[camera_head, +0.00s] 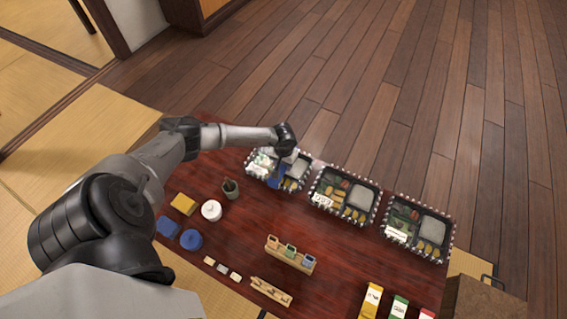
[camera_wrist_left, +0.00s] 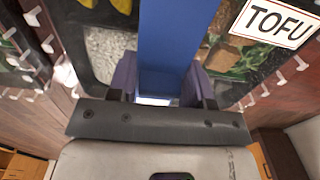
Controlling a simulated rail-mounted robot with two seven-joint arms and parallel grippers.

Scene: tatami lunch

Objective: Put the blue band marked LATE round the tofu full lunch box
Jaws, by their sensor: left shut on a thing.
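The tofu full lunch box (camera_head: 296,184) is the leftmost of three boxes along the table's far edge. Its TOFU label (camera_wrist_left: 277,22) shows upper right in the left wrist view. My left gripper (camera_head: 289,152) is at the box's far side, shut on the blue band (camera_wrist_left: 172,38). In the left wrist view the band runs up from between the fingers across the box's middle. The band also shows in the head view (camera_head: 278,176). No LATE mark is readable, and I cannot tell whether the band goes round under the box. My right gripper is not in view.
Two more filled lunch boxes, a middle one (camera_head: 345,194) and a right one (camera_head: 418,228), stand close by. A dark green cup (camera_head: 230,188), a white round pot (camera_head: 211,210) and a wooden rack (camera_head: 290,255) are nearer. The red-brown table (camera_head: 232,256) has free room centrally.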

